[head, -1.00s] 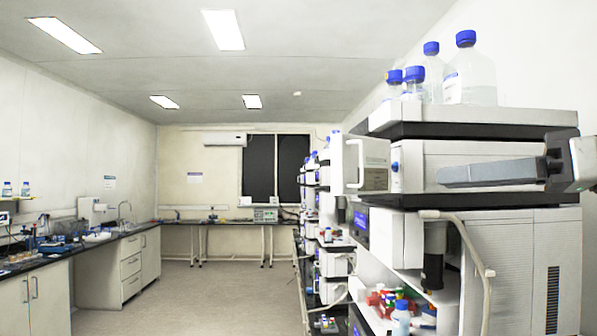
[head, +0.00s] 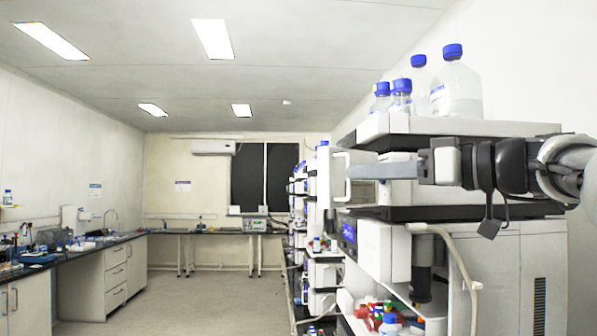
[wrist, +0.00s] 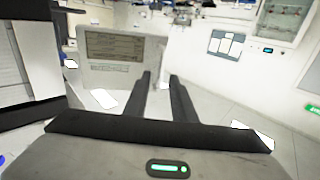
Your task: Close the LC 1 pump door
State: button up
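In the wrist view the door (wrist: 152,52) is ahead and to the left, with a grey printed label. Both dark fingers (wrist: 159,76) show with a gap between them and nothing held. The left finger overlaps the door's right edge; I cannot tell whether they touch.
Several blue-capped bottles (head: 456,88) stand on top of the stack. A pale hose (head: 452,250) hangs at its front. Small bottles (head: 388,322) stand on a lower shelf. More stacks continue behind, and the floor (head: 215,285) to the left is clear.

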jog(key=shift+x, duration=1.25)
grip_shut()
dwell(0.5)
